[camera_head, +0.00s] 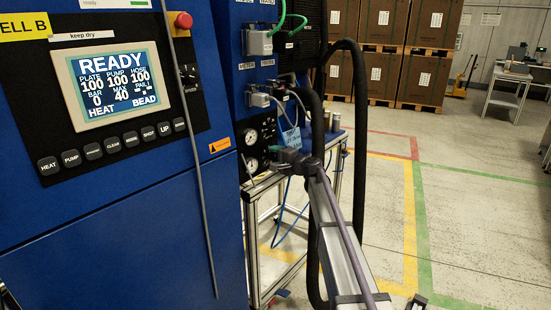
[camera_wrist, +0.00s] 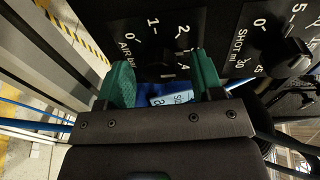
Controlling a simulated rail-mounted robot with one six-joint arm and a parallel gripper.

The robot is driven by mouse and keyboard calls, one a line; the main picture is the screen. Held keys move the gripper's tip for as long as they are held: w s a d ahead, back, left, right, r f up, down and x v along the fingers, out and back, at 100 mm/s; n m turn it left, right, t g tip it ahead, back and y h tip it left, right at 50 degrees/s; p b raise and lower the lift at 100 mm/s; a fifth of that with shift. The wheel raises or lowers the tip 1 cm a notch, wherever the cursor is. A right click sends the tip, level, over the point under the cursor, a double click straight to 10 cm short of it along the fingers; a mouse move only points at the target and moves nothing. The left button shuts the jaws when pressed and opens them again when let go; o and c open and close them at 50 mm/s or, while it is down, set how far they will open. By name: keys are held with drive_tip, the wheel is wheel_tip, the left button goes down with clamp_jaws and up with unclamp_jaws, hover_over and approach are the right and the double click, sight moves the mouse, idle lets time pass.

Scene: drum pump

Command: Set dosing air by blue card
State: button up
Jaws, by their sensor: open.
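The AIR bar dial (camera_wrist: 153,45) is on the black panel in the wrist view, with numbers from 0 upward around it. Its knob is dark and hard to make out, so I cannot tell its setting. My gripper (camera_wrist: 162,72) is open, its two green fingers either side of the dial's lower part; I cannot tell if they touch the knob. A light blue card (camera_wrist: 171,98) with partly cut-off print shows between the fingers.
A SHOT ml dial (camera_wrist: 288,58) with a black knob lies right of the AIR dial. Two gauges (camera_head: 251,137) sit beside my gripper in the head view. Black hoses (camera_head: 357,130) loop close to my arm. The screen (camera_head: 111,83) reads READY, BAR 0, MAX 40.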

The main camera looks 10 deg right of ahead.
drive_tip(key=f+v, duration=0.1)
drive_tip(key=v, duration=0.9)
drive_tip(key=shift+s+r+p, duration=0.25)
drive_tip(key=shift+r+p, duration=0.15)
drive_tip(key=shift+r, duration=0.1)
drive_tip(key=s+a+f+n+g+h, duration=0.1)
drive_tip(key=s+a+f+n+g, duration=0.25)
drive_tip(key=s, duration=0.55)
drive_tip(key=s+a+f+n+g+h, duration=0.1)
drive_tip(key=s+f+n+g, duration=0.2)
drive_tip(key=s+f+g, duration=0.35)
drive_tip(key=s+f+n+g+h, duration=0.2)
drive_tip(key=s+f+h, duration=0.15)
drive_tip(key=s, duration=0.95)
drive_tip(key=s+f+n+g+h, duration=0.2)
drive_tip(key=s+h, duration=0.3)
drive_tip(key=s, duration=0.8)
wheel_tip(320, 180, up, 22)
drive_tip(key=a+p, duration=0.1)
drive_tip(key=p, duration=2.1)
drive_tip(key=shift+s+a, duration=0.25)
